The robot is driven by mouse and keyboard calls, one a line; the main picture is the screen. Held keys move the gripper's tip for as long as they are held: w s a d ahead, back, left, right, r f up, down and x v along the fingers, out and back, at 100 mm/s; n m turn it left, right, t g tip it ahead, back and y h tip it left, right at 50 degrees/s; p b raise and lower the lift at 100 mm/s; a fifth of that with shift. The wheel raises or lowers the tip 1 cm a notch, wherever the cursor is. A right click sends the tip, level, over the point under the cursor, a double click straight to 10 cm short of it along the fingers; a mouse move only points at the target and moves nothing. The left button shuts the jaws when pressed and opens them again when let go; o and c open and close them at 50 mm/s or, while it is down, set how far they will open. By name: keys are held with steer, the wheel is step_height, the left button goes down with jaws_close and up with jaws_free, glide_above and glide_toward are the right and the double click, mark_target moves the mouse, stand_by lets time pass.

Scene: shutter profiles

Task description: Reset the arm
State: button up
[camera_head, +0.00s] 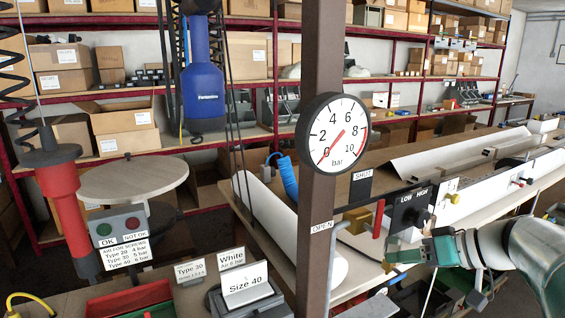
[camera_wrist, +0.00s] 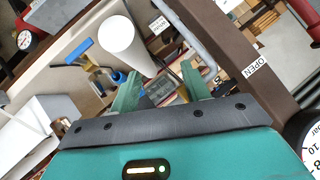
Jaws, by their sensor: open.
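My gripper (camera_head: 396,268) is at the right in the head view, reaching in from the right edge on my pale arm. Its green fingers point left, toward the brown post and the valve with a red handle (camera_head: 378,218). In the wrist view my gripper (camera_wrist: 160,88) shows two green fingers spread apart, with no object held between them. Beyond the fingers are a white roll (camera_wrist: 128,48) and a bench surface.
A brown post (camera_head: 322,230) carries a round gauge (camera_head: 332,133) and OPEN and SHUT labels. A black LOW/HIGH switch box (camera_head: 410,208) stands close above my gripper. A long bench with white profiles (camera_head: 455,158) runs behind. A button box (camera_head: 121,222) is at left.

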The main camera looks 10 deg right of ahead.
steer(key=s+a+f+m+g+h, duration=0.1)
steer(key=s+a+f+h, duration=0.2)
steer(key=s+a, duration=0.3)
steer(key=s+a+f+m+g+h, duration=0.1)
steer(key=s+a+f+h, duration=0.3)
steer(key=s+a, duration=0.3)
steer(key=a+h, duration=0.1)
steer(key=a, duration=0.1)
steer(key=shift+a+f+g, duration=0.15)
steer(key=shift+a+g, duration=0.2)
steer(key=shift+g, duration=0.05)
steer(key=shift+s, duration=0.1)
